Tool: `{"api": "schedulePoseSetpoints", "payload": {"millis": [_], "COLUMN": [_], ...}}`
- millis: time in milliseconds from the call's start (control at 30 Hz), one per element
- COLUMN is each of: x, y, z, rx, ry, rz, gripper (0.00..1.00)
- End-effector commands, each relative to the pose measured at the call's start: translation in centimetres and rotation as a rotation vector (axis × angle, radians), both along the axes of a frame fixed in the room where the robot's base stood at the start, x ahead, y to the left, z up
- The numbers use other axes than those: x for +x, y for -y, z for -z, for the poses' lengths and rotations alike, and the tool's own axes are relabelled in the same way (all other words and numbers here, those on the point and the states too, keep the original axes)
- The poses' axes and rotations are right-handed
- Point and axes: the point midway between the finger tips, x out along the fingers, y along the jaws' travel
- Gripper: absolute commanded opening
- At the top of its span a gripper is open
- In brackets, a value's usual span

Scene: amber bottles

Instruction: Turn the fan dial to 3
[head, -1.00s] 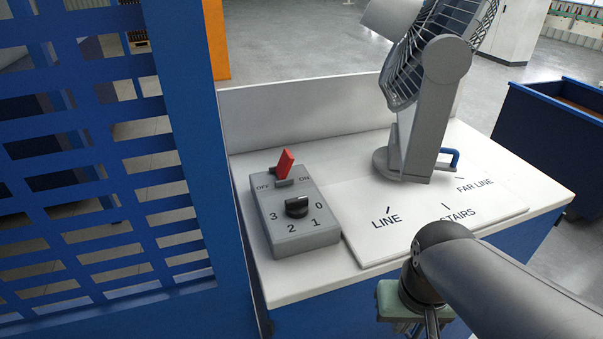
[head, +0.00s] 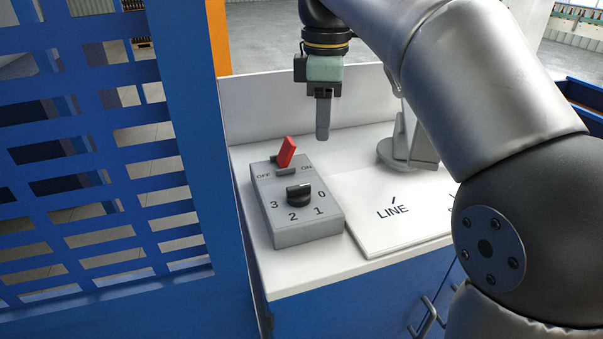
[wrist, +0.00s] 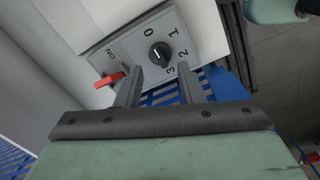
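The grey control box (head: 297,205) sits on the white cabinet top. Its black fan dial (head: 298,194) is ringed by 0, 1, 2 and 3; I cannot clearly tell which number it points to. The dial also shows in the wrist view (wrist: 160,54), beyond and between my fingertips. A red lever (head: 286,151) stands at the box's back by the OFF and ON labels. My gripper (head: 323,137) points down, above and behind the right side of the box, touching nothing. In the wrist view, its two fingers (wrist: 160,71) are apart and empty.
A blue slatted panel (head: 90,150) stands close to the left of the box. A white plate marked LINE (head: 385,215) lies beside the box. A low white wall (head: 260,105) is behind.

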Motion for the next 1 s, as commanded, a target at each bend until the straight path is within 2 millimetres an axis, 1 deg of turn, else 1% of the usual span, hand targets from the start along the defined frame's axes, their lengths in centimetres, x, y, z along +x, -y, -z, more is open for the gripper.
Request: {"api": "schedulePoseSetpoints", "payload": {"millis": [33,133,200,300,400,467,567,1000], "x": [0.6,0.9,0.9,0.8,0.8,0.7,0.7,0.7], "y": [-1.4,-2.9,-3.6,-4.1,-4.2,-4.1,-4.1,-4.1], "z": [-0.8,-2.4,-3.1,-3.6,-3.2,-2.5,-0.7,8.6], "rx": [0.000,-0.001,-0.001,0.000,-0.001,-0.001,-0.001,-0.001], "ry": [-0.001,-0.011,-0.015,-0.018,-0.020,-0.021,-0.022,-0.021], "rz": [-0.101,-0.263,-0.340,-0.398,-0.415,-0.415,-0.413,-0.410], "gripper": [0.35,0.35,0.35,0.35,0.35,0.35,0.35,0.35]}}
